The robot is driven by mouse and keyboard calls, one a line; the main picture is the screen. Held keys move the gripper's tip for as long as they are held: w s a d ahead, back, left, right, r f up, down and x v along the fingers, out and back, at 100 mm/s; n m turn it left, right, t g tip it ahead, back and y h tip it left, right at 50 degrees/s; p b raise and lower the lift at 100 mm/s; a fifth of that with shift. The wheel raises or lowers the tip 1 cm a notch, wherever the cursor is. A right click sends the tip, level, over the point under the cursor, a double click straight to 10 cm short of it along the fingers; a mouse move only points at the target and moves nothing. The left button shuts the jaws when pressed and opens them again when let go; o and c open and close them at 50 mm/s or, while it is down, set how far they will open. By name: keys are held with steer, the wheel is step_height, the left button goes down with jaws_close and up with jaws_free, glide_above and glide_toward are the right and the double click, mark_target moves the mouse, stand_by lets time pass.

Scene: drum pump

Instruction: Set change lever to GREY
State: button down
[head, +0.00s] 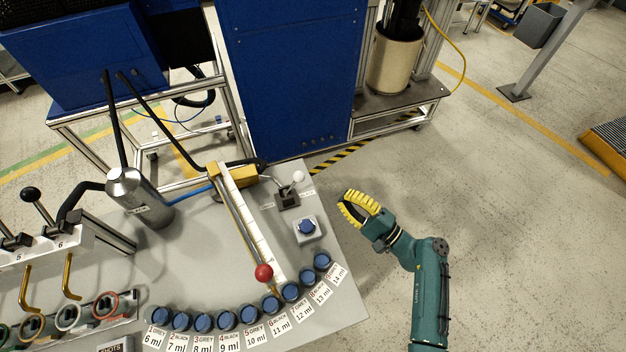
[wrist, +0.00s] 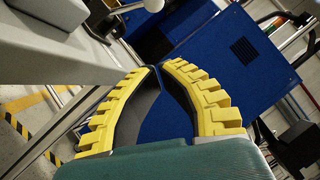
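The change lever (head: 298,177) has a white knob on a short stem and rises from a dark slotted base near the bench's right edge. Its knob sits up and slightly right of the base. A small label lies on each side of the base; their text is too small to read. My gripper (head: 342,201) has yellow ribbed fingers and is to the right of the lever, apart from it, beyond the bench edge. In the wrist view the fingertips (wrist: 156,68) come together with nothing between them.
A blue push button (head: 307,227) on a pale box is just below the lever. A red-knobbed arm (head: 264,272) and an arc of blue buttons lie left and below. A steel cylinder (head: 137,195) stands left; a blue cabinet (head: 290,70) is behind. Floor right of the bench is clear.

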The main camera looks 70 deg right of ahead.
mark_target(293, 184)
steer(key=w+r, duration=0.1)
steer(key=w, duration=0.2)
steer(key=w+r, duration=0.1)
steer(key=w, duration=0.2)
steer(key=w+r, duration=0.1)
steer(key=w, duration=0.2)
steer(key=shift+w+r, duration=0.15)
steer(key=shift+r, duration=0.1)
steer(key=shift+p, duration=0.4)
